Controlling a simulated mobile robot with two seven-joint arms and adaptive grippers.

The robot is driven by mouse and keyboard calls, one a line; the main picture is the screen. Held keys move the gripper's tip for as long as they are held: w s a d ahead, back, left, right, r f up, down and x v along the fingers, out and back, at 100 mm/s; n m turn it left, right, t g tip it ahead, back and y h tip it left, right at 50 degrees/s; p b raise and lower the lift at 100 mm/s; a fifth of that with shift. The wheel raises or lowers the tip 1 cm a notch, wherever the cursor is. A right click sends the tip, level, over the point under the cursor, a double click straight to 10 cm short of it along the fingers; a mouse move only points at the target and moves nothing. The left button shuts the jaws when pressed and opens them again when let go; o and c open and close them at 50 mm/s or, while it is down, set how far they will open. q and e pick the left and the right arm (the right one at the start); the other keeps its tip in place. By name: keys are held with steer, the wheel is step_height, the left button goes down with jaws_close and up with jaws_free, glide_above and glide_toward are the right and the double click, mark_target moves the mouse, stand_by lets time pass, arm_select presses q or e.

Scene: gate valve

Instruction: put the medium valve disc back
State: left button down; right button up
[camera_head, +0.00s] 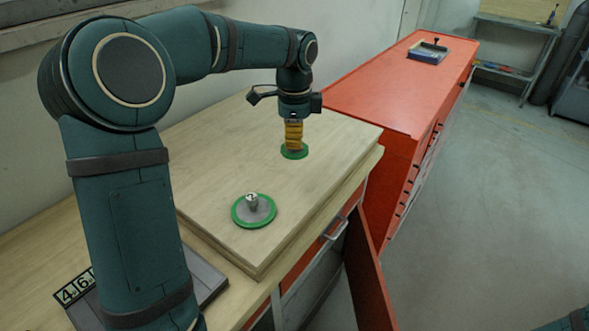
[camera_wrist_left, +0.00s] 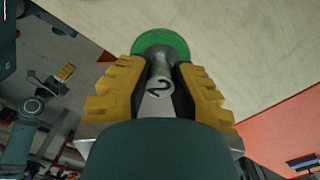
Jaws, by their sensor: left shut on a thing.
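My left gripper (camera_head: 293,139) points down with its yellow fingers shut on the grey stem of a green valve disc (camera_head: 294,152). In the left wrist view the stem (camera_wrist_left: 160,82) sits between the fingers, its end marked "2", with the green disc (camera_wrist_left: 160,42) beyond the fingertips. The disc is at or just above the wooden board; I cannot tell if it touches. A second disc (camera_head: 240,217), grey with a green rim and upright knob, lies nearer on the board. My right gripper's yellow pad (camera_wrist_left: 66,72) seems to show small in the left wrist view; its opening is unclear.
The thick wooden board (camera_head: 225,150) lies on a wooden bench and has free room around both discs. A dark grey case (camera_head: 205,275) with number labels is partly behind my left arm. A red cabinet (camera_head: 390,85) stands beyond, carrying a small blue-grey box (camera_head: 428,53).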

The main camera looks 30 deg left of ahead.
arm_select(q)
step_height(320, 180, down, 3)
steer(key=shift+f, duration=0.1)
step_height(320, 180, down, 6)
steer(key=shift+r+b, duration=0.2)
steer(key=shift+b, duration=0.65)
steer(key=shift+r, duration=0.1)
steer(key=c, duration=0.9)
jaws_free()
step_height(320, 180, up, 12)
steer(key=p, duration=0.2)
steer(key=shift+p, duration=0.3)
